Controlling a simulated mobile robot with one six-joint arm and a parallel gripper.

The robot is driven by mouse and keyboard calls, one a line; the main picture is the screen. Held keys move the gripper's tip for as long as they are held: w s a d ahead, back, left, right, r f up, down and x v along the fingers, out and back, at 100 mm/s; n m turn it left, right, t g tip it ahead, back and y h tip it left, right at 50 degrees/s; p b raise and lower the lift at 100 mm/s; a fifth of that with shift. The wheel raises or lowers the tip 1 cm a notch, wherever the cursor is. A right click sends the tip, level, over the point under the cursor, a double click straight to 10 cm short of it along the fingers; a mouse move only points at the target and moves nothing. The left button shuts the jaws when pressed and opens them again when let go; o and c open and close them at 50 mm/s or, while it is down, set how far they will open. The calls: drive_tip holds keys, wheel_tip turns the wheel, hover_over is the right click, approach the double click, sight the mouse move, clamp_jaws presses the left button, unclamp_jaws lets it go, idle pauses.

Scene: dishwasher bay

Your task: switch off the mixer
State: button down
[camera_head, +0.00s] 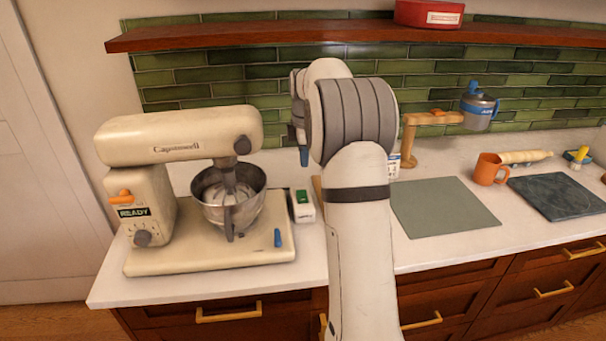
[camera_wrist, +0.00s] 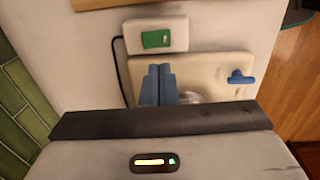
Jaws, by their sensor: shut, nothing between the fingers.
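The cream stand mixer (camera_head: 180,137) stands at the left of the counter, its dark beater in a steel bowl (camera_head: 250,207). A small panel (camera_head: 132,212) on it reads READY, with an orange lever (camera_head: 121,197) above and a dark knob (camera_head: 143,238) below. A white switch box with a green rocker (camera_head: 303,204) sits just right of the mixer; it also shows in the wrist view (camera_wrist: 157,38). My gripper (camera_head: 304,157) is shut and empty above the counter near the box. Its blue fingers show together in the wrist view (camera_wrist: 160,80), over the mixer's base plate (camera_wrist: 200,68).
A dark cord (camera_wrist: 116,65) runs from the switch box beside the mixer base. A blue lever (camera_head: 277,237) sits on the base plate. A grey-green mat (camera_head: 440,207), an orange mug (camera_head: 488,169) and a dark board (camera_head: 560,197) lie to the right. A wooden shelf (camera_head: 300,32) hangs above.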

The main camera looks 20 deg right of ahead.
drive_tip(key=shift+s+r, duration=0.15)
drive_tip(key=shift+r, duration=1)
drive_tip(key=s+a+r+m+t, duration=0.1)
drive_tip(key=s+a+r+m, duration=0.1)
drive_tip(key=s+a+m, duration=0.35)
drive_tip(key=s+a+r+m, duration=0.2)
drive_tip(key=s+a, duration=0.4)
drive_tip(key=s, duration=0.5)
drive_tip(key=s+a+f+m, duration=0.2)
drive_tip(key=s+f+m, duration=0.1)
drive_tip(key=s, duration=0.5)
drive_tip(key=s+a+f+m+t, duration=0.1)
drive_tip(key=s+a+f+m, duration=0.2)
drive_tip(key=s, duration=0.6)
drive_tip(key=shift+a+f+m, duration=0.3)
drive_tip(key=shift+m, duration=0.55)
